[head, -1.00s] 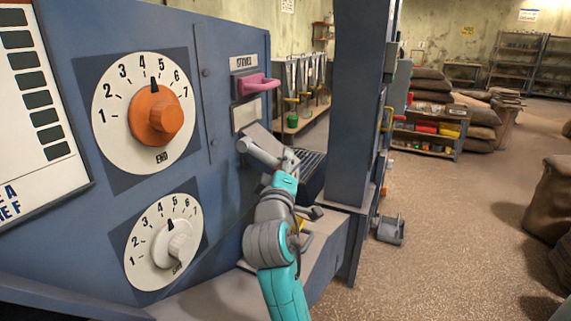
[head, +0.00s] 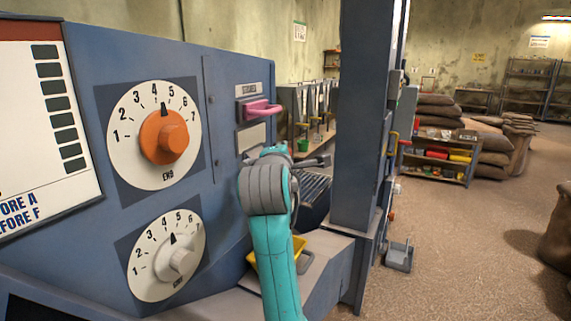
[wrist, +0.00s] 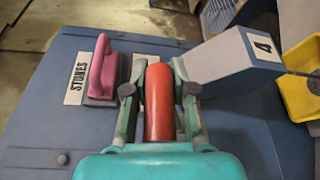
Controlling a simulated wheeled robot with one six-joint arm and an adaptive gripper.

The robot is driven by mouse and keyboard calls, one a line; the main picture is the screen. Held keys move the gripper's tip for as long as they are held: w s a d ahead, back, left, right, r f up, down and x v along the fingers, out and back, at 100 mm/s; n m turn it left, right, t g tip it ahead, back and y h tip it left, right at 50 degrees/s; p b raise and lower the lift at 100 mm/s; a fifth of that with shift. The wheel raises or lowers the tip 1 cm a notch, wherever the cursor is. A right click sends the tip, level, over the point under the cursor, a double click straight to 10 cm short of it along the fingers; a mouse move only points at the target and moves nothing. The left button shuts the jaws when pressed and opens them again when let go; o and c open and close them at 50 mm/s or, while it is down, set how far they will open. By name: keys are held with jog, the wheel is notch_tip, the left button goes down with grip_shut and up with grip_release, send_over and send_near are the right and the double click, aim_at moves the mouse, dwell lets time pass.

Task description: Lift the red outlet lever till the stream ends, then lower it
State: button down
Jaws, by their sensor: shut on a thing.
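The red outlet lever (wrist: 160,105) shows in the wrist view as an upright red bar in the middle. My gripper (wrist: 160,72) is shut on it, one finger on each side. In the head view my arm (head: 268,205) hides the lever and the gripper fingers. A grey spout box marked 4 (wrist: 232,58) is right of the lever in the wrist view. A thin dark line and a dark round shape lie by its right end; I cannot tell whether this is a stream. A yellow bin (wrist: 303,92) is at the right edge, and also shows in the head view (head: 265,262).
A pink handle (wrist: 102,68) labelled STONES sits close left of the lever; it also shows in the head view (head: 260,109). An orange-knob dial (head: 164,137) and a white-knob dial (head: 176,258) are on the blue panel. A blue post (head: 362,120) stands right of my arm.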

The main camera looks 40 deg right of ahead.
jog(key=shift+w+a+r+n+g, duration=0.1)
jog(key=shift+w+r+n+g, duration=0.15)
jog(key=shift+r, duration=0.25)
jog(key=shift+w+a+r+n+g, duration=0.15)
jog(key=shift+w+r, duration=0.15)
jog(key=shift+r, duration=0.15)
jog(key=shift+t, duration=0.3)
jog(key=c, duration=0.9)
grip_release()
jog(key=shift+w, duration=0.1)
jog(key=shift+c, duration=0.2)
jog(key=v, duration=1.2)
jog(key=shift+r, duration=0.15)
